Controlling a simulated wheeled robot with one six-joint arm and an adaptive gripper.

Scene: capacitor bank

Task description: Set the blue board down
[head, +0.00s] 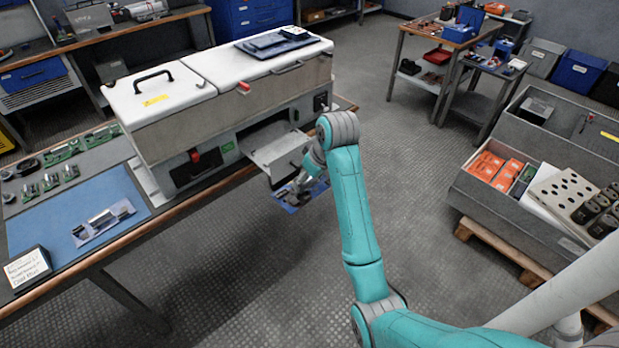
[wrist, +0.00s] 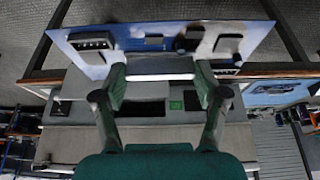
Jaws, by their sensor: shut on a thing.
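My gripper (head: 305,180) is shut on the blue board (head: 291,203), beside the open drawer at the right end of the large cabinet. The board is small and partly hidden by my gripper in the head view. In the wrist view the blue board (wrist: 142,58) spans the top, with dark and pale components on it. The fingers of my gripper (wrist: 160,76) reach to its near edge. The board is held over the floor side of the bench edge, apart from the bench's blue mat (head: 60,208).
The open grey drawer (head: 275,150) juts from the white-topped cabinet (head: 225,110). A board with silver cylinders (head: 103,222) lies on the mat, near a lettered card (head: 28,268). Green boards (head: 60,152) lie behind. A grey bin (head: 535,185) stands at right; open floor lies between.

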